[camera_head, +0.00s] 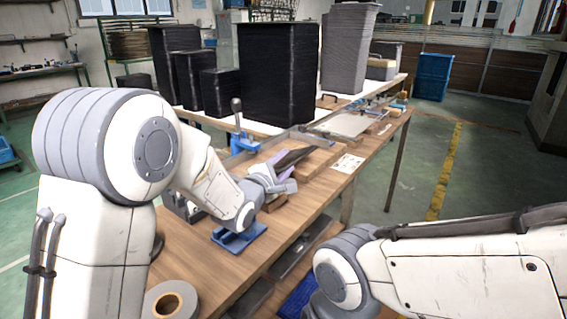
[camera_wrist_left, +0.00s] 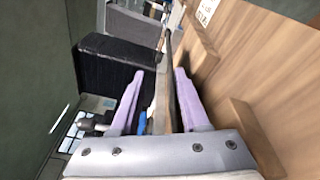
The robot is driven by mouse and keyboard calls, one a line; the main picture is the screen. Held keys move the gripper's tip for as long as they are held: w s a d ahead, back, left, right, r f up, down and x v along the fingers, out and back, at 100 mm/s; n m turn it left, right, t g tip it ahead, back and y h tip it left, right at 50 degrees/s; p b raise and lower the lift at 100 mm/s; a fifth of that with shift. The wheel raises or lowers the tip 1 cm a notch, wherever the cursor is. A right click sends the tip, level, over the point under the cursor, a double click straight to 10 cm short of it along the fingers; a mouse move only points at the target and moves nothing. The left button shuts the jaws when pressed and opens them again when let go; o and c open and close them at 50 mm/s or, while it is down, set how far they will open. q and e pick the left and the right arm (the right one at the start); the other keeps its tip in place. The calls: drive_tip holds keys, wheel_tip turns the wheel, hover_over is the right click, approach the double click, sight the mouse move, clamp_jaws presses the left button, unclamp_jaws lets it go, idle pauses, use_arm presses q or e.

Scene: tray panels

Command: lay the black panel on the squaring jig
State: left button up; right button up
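The black panel (camera_head: 294,157) is a thin dark sheet just beyond my left gripper (camera_head: 280,184) in the head view, beside wooden blocks on the bench. In the left wrist view it appears as a thin edge-on strip (camera_wrist_left: 171,82) between the two pale purple fingers of my left gripper (camera_wrist_left: 160,75). The fingers are apart, with a visible gap on the strip's left side, so the gripper looks open around it. A flat grey plate (camera_head: 346,124) with bars lies farther along the bench; it may be the squaring jig, but I cannot be sure. My right gripper is out of view.
Tall black stacks (camera_head: 278,75) and a grey stack (camera_head: 348,50) stand behind the bench (camera_head: 190,250). A blue clamp (camera_head: 240,140) with an upright handle is near the panel. A blue fixture (camera_head: 238,236) and a tape roll (camera_head: 171,301) lie nearer. A labelled card (camera_head: 348,163) lies near the bench edge.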

use_arm(q)
drive_tip(key=f, duration=0.1)
drive_tip(key=f+g, duration=0.1)
drive_tip(key=f, duration=0.1)
drive_tip(key=shift+s+d, duration=0.15)
drive_tip(key=shift+s, duration=0.4)
drive_tip(key=shift+t, duration=0.4)
drive_tip(key=s+a+r, duration=0.1)
drive_tip(key=s, duration=0.1)
drive_tip(key=s+a+r, duration=0.1)
drive_tip(key=s, duration=0.1)
drive_tip(key=s+a+p, duration=0.1)
drive_tip(key=s+a, duration=0.1)
drive_tip(key=shift+s+a+r, duration=0.1)
drive_tip(key=shift+s+r, duration=0.3)
drive_tip(key=shift+s+a+r, duration=0.15)
drive_tip(key=shift+s, duration=0.25)
drive_tip(key=shift+s+a+r, duration=0.1)
drive_tip(key=shift+s+r, duration=0.05)
drive_tip(key=shift+s, duration=0.25)
